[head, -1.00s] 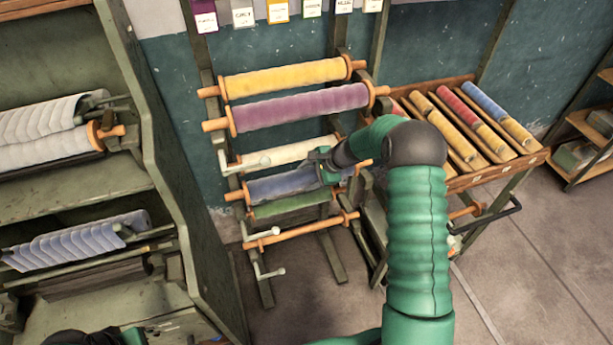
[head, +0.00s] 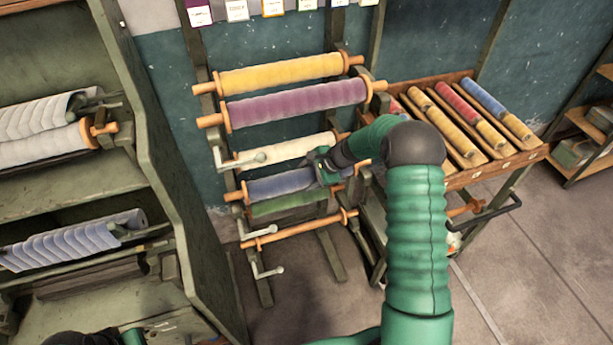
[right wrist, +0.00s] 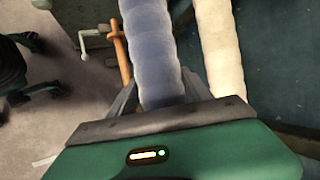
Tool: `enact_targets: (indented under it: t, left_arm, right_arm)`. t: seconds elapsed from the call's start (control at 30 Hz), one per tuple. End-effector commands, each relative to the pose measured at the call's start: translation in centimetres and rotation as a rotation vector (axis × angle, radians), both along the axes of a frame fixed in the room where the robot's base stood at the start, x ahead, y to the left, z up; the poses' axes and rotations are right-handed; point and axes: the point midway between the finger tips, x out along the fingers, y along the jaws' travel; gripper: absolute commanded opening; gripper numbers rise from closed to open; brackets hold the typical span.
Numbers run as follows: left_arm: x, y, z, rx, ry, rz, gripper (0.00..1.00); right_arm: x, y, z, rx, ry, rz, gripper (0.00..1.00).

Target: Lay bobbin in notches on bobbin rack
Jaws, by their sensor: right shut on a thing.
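The blue bobbin (head: 278,185), with orange ends, lies across the wooden bobbin rack (head: 332,255), between a cream bobbin (head: 290,150) and a green bobbin (head: 285,204). My right gripper (head: 322,170) is shut on its right part. In the right wrist view the blue bobbin (right wrist: 152,50) runs between the jaws, with the cream bobbin (right wrist: 219,45) beside it. Whether its ends rest in the notches I cannot tell; my gripper and arm hide part of the right side. My left gripper (head: 158,327) shows small at the bottom left edge, its jaw state unclear.
Yellow (head: 282,74) and purple (head: 297,103) bobbins lie higher on the rack, and a bare orange spindle (head: 300,228) lies low. A green shelf unit (head: 165,170) with rolls stands left. A wooden tray cart (head: 528,153) with coloured rolls stands right. Floor is clear at front right.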

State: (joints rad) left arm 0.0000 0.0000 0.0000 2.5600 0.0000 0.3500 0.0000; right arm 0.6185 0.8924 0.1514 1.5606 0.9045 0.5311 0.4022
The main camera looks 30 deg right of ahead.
Motion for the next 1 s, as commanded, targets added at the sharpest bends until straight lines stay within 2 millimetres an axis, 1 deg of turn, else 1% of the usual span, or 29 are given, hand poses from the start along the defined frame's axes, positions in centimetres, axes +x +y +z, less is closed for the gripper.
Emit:
enact_targets:
  t: [0.73, 0.77, 0.93, 1.0]
  left_arm:
    - [0.00, 0.00, -0.32, 0.000, 0.000, 0.000, 0.00]
    - [0.00, 0.00, -0.32, 0.000, 0.000, 0.000, 0.00]
    - [0.00, 0.00, -0.32, 0.000, 0.000, 0.000, 0.00]
    - [0.00, 0.00, -0.33, 0.000, 0.000, 0.000, 0.00]
  right_arm:
    - [0.06, 0.22, -0.25, 0.000, -0.002, -0.001, 0.00]
    - [0.06, 0.22, -0.25, 0.000, -0.002, -0.001, 0.59]
    - [0.04, 0.22, -0.28, 0.000, -0.001, 0.000, 0.81]
    - [0.04, 0.22, -0.31, 0.000, -0.001, 0.000, 0.83]
